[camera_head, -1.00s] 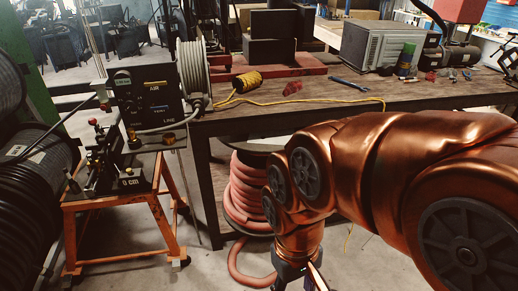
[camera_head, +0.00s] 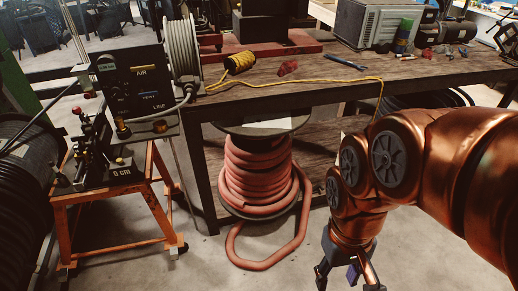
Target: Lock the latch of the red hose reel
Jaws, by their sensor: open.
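The red hose reel (camera_head: 258,172) stands on the shelf under the workbench, with thick red hose wound around it and a loose loop hanging to the floor. Its dark top flange (camera_head: 290,124) shows, with a pale patch on it. I cannot make out a latch on the reel. My gripper (camera_head: 345,284) is at the bottom edge, to the right of the reel and apart from it. It points down with its fingers spread and nothing visible between them. The fingertips are partly cut off by the frame.
The wooden workbench (camera_head: 290,72) spans above the reel, its front leg (camera_head: 203,180) just left of it. An orange stand (camera_head: 110,200) with a black crimper panel (camera_head: 130,85) is at the left. A yellow rope (camera_head: 330,80) hangs over the bench edge.

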